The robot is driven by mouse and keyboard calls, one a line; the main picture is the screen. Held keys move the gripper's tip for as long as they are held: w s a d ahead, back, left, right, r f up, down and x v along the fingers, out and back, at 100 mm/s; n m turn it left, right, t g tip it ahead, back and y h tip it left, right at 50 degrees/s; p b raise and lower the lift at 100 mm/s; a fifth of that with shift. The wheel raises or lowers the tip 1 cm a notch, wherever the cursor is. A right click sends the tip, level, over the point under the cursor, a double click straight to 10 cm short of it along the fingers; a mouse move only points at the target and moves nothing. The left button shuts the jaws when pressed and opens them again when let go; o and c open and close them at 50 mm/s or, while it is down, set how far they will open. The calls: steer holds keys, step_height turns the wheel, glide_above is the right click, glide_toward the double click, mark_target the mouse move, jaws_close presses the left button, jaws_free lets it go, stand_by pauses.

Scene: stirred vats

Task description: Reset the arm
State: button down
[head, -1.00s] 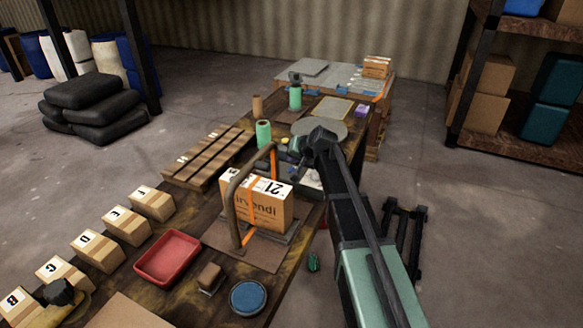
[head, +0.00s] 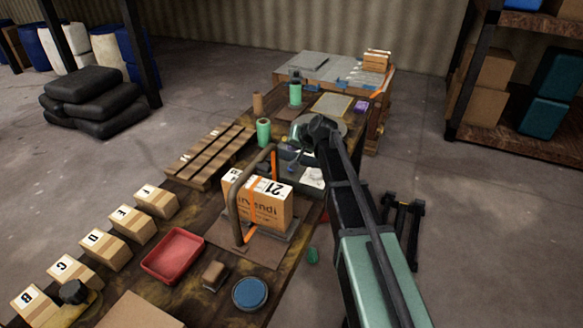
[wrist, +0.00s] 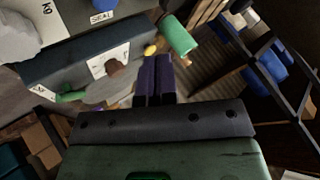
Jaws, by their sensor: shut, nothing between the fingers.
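My gripper shows in the wrist view (wrist: 153,80) as two dark purple fingers pressed together with nothing between them. A green cylinder (wrist: 178,36) lies just beyond the fingertips in that view, apart from them as far as I can tell. In the head view my arm reaches from the lower right to above the far part of the wooden workbench (head: 215,300). The fingers themselves are too small and dark to make out there.
A carton marked 21 (head: 265,205) stands strapped in a metal frame (head: 236,200) near my arm. A green roll (head: 263,132) and a green bottle (head: 295,92) stand farther back. A slatted pallet (head: 205,160), red tray (head: 172,254) and several small boxes (head: 130,222) lie left.

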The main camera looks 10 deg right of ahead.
steer(key=shift+s+f, duration=0.15)
steer(key=shift+s, duration=0.05)
steer(key=s+r+n+g+h+p, duration=0.1)
steer(key=s+g+p, duration=0.3)
steer(key=s, duration=1.2)
steer(key=s+r+n+g+h+p, duration=0.2)
steer(key=s+g+h+p, duration=0.1)
steer(key=s, duration=1.4)
steer(key=shift+a+r+g+h+p, duration=0.35)
steer(key=shift+g+p, duration=0.15)
steer(key=shift+p, duration=0.3)
steer(key=shift+d, duration=0.1)
